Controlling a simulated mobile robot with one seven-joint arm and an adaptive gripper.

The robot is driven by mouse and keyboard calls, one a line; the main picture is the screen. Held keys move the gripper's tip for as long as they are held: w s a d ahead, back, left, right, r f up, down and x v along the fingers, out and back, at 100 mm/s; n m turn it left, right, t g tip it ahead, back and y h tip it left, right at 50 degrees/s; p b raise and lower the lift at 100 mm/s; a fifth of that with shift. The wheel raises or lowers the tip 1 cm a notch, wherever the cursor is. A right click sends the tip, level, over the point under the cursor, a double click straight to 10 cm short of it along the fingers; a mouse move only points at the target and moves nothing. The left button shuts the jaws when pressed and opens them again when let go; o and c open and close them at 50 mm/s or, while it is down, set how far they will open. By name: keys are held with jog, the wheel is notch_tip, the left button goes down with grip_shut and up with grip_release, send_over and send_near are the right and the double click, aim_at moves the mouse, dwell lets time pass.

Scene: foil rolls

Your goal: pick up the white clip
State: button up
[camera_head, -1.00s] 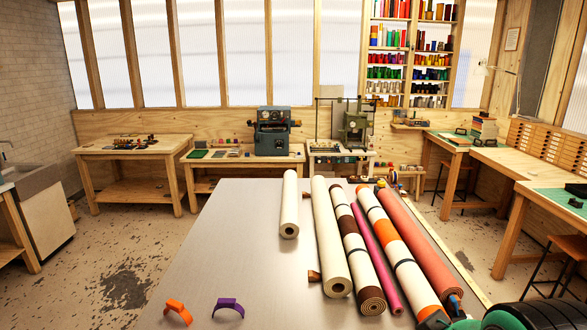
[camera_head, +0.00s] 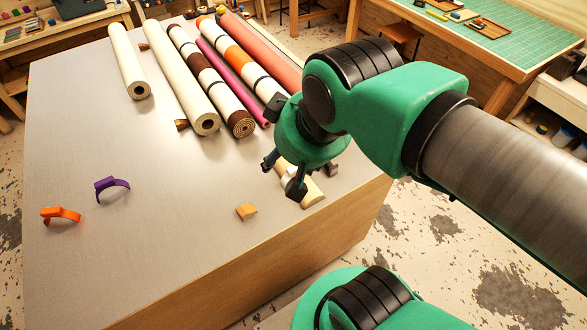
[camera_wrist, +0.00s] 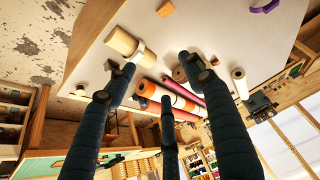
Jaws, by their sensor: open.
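The white clip (camera_wrist: 137,51) is a pale band around a short cream roll (camera_wrist: 119,40) near the table's edge in the wrist view. In the head view the clip (camera_head: 290,174) is mostly hidden behind my fingers, and the short roll (camera_head: 312,192) shows at the near right corner of the table. My gripper (camera_head: 298,176) is open and empty above the clip and roll. In the wrist view its dark fingers are spread apart, with the clip beyond the left finger's tip.
A small tan block (camera_head: 246,212) lies left of the gripper. An orange clip (camera_head: 61,215) and a purple clip (camera_head: 111,188) stand farther left. Several long rolls, including a plain cream one (camera_head: 180,76), lie behind. The table's (camera_head: 170,220) front middle is clear.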

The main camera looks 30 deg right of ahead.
dwell(0.7)
jog(key=w+d+f+n+g+y+p, duration=0.15)
jog(key=w+d+f+n+g, duration=0.3)
jog(key=w+d+n, duration=0.55)
jog(key=w+d+f+n+y+p, duration=0.1)
jog(key=w+d+f+n, duration=0.2)
jog(key=d+f+n, duration=0.1)
jog(key=w+d+f+n+g+y+p, duration=0.1)
jog(key=w+d+f+n, duration=0.3)
jog(key=f, duration=0.5)
jog(key=d+y+p, duration=0.1)
jog(key=d, duration=0.1)
jog(key=shift+d+f, duration=0.15)
jog(key=shift+d, duration=0.2)
jog(key=shift+w, duration=0.1)
send_near(296, 174)
jog(key=shift+w+d+f+b, duration=0.1)
jog(key=shift+w+d+f, duration=0.2)
jog(key=shift+f, duration=0.2)
jog(key=shift+w+d+f+b, duration=0.2)
jog(key=shift+w+f, duration=0.15)
jog(key=shift+f, duration=0.15)
jog(key=shift+w+d+f+b, duration=0.1)
jog(key=shift+w+d+f, duration=0.2)
jog(key=shift+f, duration=0.2)
jog(key=shift+a+f, duration=0.1)
jog(key=shift+x, duration=2.5)
